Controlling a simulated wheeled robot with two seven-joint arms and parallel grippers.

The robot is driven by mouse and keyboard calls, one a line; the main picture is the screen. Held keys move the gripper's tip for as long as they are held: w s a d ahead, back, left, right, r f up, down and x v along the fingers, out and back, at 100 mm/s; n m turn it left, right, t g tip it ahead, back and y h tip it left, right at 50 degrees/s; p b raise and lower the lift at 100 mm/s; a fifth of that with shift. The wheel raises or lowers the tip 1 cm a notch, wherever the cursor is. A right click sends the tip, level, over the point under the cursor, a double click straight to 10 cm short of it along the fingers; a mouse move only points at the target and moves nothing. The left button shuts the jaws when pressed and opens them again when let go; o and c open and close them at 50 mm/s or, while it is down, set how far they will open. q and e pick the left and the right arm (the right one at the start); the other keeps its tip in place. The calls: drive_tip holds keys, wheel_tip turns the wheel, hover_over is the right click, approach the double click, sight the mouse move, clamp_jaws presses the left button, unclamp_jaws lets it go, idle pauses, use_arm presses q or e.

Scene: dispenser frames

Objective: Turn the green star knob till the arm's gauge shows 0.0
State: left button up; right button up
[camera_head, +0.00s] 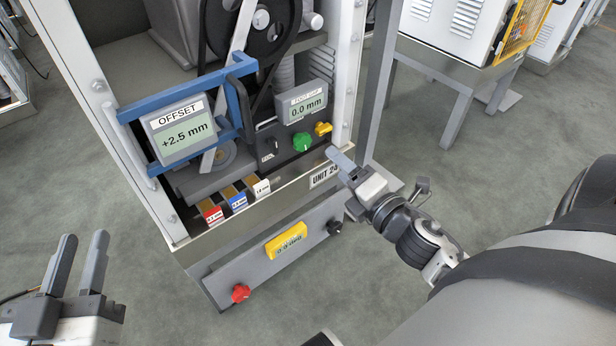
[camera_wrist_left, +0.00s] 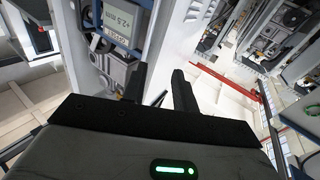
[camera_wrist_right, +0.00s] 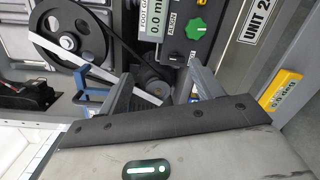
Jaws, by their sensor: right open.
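The green star knob (camera_head: 302,142) sits on the dark panel inside the machine; it also shows in the right wrist view (camera_wrist_right: 196,27). The arm's gauge (camera_head: 183,130), labelled OFFSET, hangs on a blue bracket (camera_head: 185,90) and reads +2.5 mm. It shows upside down in the left wrist view (camera_wrist_left: 117,18). My right gripper (camera_head: 338,156) is open and empty, in front of the machine, to the right of and slightly below the green knob, not touching it. My left gripper (camera_head: 84,240) is open and empty, low at the left, away from the machine.
A second gauge (camera_head: 305,104) above the green knob reads 0.0 mm. A yellow knob (camera_head: 323,128) sits close to its right, a black switch (camera_head: 270,148) to its left. Red, blue and white labelled blocks line the sill. A red knob (camera_head: 240,292) is on the lower beam.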

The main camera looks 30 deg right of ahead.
drive_tip(key=w+d+f+n+y+b, duration=0.15)
drive_tip(key=d+f+n+b, duration=0.25)
drive_tip(key=f+n+b, duration=0.7)
drive_tip(key=n+p, duration=0.3)
drive_tip(key=p, duration=0.1)
approach(305, 143)
drive_tip(key=shift+t, duration=0.3)
drive_tip(key=w, duration=0.7)
drive_tip(key=shift+w+a+f, duration=0.2)
drive_tip(key=shift+w, duration=0.75)
use_arm(q)
drive_tip(key=f, duration=0.1)
drive_tip(key=s+d+f+h, duration=0.1)
drive_tip(key=f, duration=0.1)
drive_tip(key=s+d+f+n+h, duration=0.1)
drive_tip(key=f, duration=0.1)
drive_tip(key=shift+s, duration=0.2)
use_arm(e)
drive_tip(key=c, duration=1)
